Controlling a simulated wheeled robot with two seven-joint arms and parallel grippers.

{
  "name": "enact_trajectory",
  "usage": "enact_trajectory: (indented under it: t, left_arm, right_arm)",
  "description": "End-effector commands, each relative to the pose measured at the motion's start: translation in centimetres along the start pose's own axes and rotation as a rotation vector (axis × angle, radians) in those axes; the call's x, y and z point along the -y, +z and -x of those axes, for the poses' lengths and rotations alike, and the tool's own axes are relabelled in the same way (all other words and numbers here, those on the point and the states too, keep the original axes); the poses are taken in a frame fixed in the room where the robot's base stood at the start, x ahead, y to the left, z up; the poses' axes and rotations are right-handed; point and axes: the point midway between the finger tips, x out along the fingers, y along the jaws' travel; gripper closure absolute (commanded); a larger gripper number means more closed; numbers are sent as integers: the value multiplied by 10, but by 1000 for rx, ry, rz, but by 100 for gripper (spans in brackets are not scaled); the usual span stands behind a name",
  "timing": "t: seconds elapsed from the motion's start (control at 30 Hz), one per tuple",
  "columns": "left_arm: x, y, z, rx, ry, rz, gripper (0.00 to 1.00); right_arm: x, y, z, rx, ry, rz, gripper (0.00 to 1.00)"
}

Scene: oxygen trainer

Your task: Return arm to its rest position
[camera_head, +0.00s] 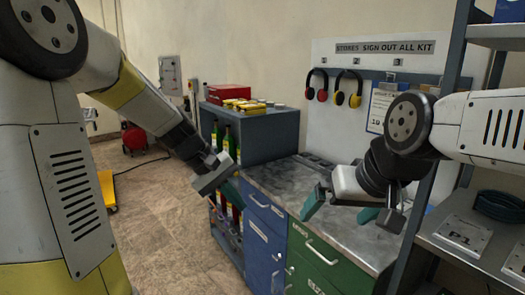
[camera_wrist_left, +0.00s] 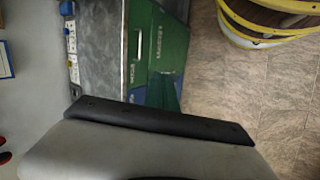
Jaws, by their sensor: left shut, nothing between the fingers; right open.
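My left arm comes in from the left in the head view. Its gripper (camera_head: 230,188) is shut and empty, in the air in front of the blue cabinet's left end. In the left wrist view the grey gripper body fills the bottom, and a teal finger (camera_wrist_left: 166,92) shows above the dark bar. My right gripper (camera_head: 340,211) is open and empty, its teal fingers apart above the worktop (camera_head: 283,178). The right arm comes in from the right past the shelf rack.
Below the worktop are blue drawers (camera_head: 263,210) and a green cabinet (camera_head: 322,258). Bottles (camera_head: 228,140) stand in a grey rack at the left. Red and yellow ear defenders (camera_head: 348,88) hang on the wall board. Metal shelves (camera_head: 470,238) stand close at the right. Open floor (camera_head: 160,225) lies left.

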Motion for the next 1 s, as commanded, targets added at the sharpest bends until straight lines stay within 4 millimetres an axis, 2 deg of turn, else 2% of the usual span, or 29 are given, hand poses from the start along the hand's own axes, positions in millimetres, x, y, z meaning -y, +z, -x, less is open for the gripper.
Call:
enact_trajectory:
  t: [0.03, 0.2, 0.43, 0.63, 1.0]
  left_arm:
    - [2, 14, 16, -43, -29, -60, 100]
    - [21, 55, 60, -176, -124, -247, 100]
    - [54, 102, 104, -347, -221, -462, 100]
    - [74, 122, 120, -432, -262, -564, 100]
    - [78, 126, 123, -451, -272, -588, 100]
  right_arm:
    - [0, 0, 0, 0, 0, 0, 0]
    - [0, 0, 0, 0, 0, 0, 0]
    - [0, 0, 0, 0, 0, 0, 0]
    - [0, 0, 0, 0, 0, 0, 0]
    - [0, 0, 0, 0, 0, 0, 0]
